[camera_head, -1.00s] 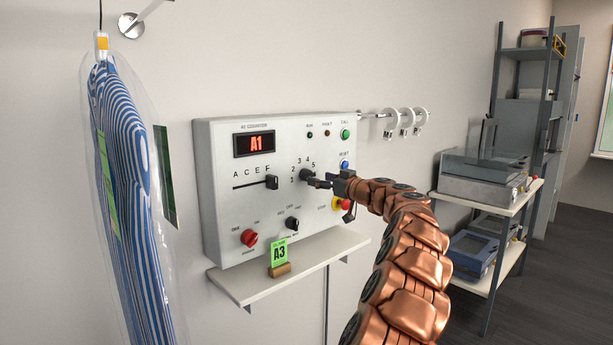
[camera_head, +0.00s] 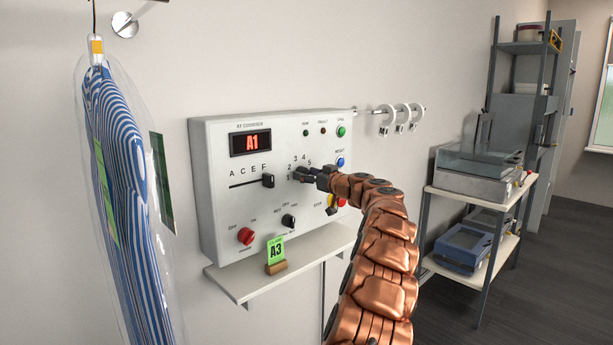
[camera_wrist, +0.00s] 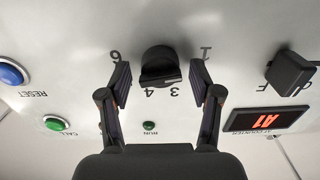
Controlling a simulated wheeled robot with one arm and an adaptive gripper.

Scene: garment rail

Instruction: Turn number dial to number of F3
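The white control box (camera_head: 222,190) is on the wall, and its red display (camera_head: 250,142) reads A1. In the head view the dial (camera_head: 299,174) is partly hidden by my gripper (camera_head: 312,177). In the wrist view my gripper (camera_wrist: 160,76) is open, with one finger on each side of the dial and a visible gap to each. The black letter slider knob (camera_head: 268,180) stands at the right end of its slot, below F.
A red switch (camera_head: 246,236) and a black switch (camera_head: 289,221) are low on the box. A small shelf below holds a green A3 card (camera_head: 276,252). A bagged striped garment (camera_head: 122,180) hangs left. A rack with trays (camera_head: 480,180) stands right.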

